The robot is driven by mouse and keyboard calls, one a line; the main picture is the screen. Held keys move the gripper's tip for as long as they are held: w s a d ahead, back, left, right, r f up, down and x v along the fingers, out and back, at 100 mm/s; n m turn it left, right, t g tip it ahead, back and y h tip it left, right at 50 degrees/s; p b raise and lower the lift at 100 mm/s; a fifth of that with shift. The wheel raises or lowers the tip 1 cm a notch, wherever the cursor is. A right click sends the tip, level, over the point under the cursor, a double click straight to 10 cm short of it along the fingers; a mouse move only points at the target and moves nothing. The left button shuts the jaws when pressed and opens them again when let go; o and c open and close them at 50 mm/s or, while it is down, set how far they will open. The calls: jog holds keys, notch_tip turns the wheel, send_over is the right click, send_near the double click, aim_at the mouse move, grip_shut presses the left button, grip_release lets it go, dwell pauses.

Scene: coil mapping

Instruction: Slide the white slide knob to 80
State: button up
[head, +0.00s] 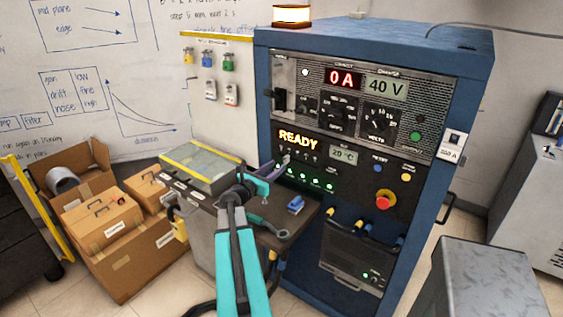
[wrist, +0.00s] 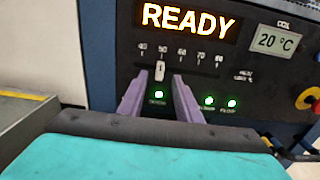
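The white slide knob (wrist: 160,70) shows in the wrist view on the black panel, below the scale mark 50. The scale (wrist: 181,54) runs from 40 on the left to 80 on the right. My gripper (wrist: 159,82) is open, with its two purple fingers pointing at the panel, one to each side of the knob. I see a gap between each finger and the knob. In the head view my gripper (head: 277,167) is close to the panel under the READY sign, and I cannot make out the knob clearly there.
Several green lights (wrist: 209,100) sit below the slider. A red knob (head: 385,200) sticks out at the panel's lower right. A dark shelf (head: 262,233) with a blue item (head: 295,205) and a wrench-like tool lies below my gripper. A clear-topped case (head: 203,165) stands to the left.

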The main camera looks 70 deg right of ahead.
aim_at(284, 160)
jog(key=shift+p+x, duration=0.55)
jog(key=shift+x, duration=1.9)
grip_shut()
